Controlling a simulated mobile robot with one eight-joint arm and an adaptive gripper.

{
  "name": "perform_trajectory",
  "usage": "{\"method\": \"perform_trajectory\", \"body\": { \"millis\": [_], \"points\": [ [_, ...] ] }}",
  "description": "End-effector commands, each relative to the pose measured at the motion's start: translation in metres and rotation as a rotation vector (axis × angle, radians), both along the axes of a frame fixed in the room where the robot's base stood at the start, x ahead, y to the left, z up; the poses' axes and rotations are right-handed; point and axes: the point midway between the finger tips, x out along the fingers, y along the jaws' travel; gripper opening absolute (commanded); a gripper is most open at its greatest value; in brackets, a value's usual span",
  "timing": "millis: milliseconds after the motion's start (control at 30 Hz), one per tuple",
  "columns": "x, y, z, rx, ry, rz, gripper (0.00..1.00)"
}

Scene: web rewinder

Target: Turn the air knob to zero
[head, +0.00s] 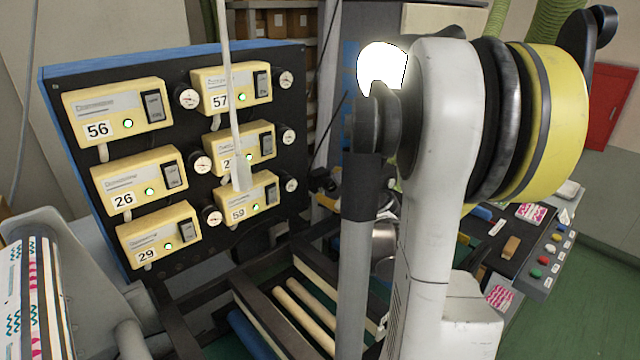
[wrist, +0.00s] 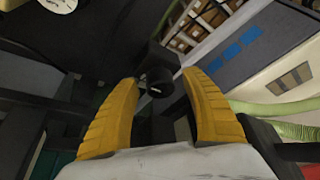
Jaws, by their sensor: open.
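A black round knob (wrist: 156,88) with a small white mark on its face shows in the wrist view, at the end of a dark block. I take it to be the air knob. My gripper (wrist: 159,77) has two yellow ribbed fingers spread apart, one on each side of the knob in the picture. I see no contact, and how far the fingertips are from the knob is unclear. In the head view my arm covers the right middle, and I cannot make out the gripper. A small dark fitting (head: 322,181) beside the panel may be the knob, but I cannot tell.
A black panel (head: 78,165) at left carries several yellow numbered units and small gauges (head: 189,98). A printed roll (head: 35,300) is at lower left. Rollers (head: 290,305) lie below. A button console (head: 545,262) stands at right. Shelves and green hoses (wrist: 265,108) show in the wrist view.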

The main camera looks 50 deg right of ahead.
Motion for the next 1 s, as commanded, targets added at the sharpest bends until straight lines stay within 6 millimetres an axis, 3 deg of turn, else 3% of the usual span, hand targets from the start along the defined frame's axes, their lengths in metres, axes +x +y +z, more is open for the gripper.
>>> {"method": "perform_trajectory", "body": {
  "millis": [267, 433, 467, 667, 1000],
  "points": [
    [0.0016, -0.0009, -0.0007, 0.000, 0.000, 0.000, 0.55],
    [0.0014, -0.0007, -0.0005, 0.000, 0.000, 0.000, 0.05],
    [0.0014, -0.0007, -0.0005, 0.000, 0.000, 0.000, 0.01],
    [0.0016, 0.0000, -0.0040, -0.050, 0.004, 0.001, 0.01],
    [0.0016, 0.0000, -0.0051, -0.366, 0.039, 0.001, 0.01]
  ]
}}
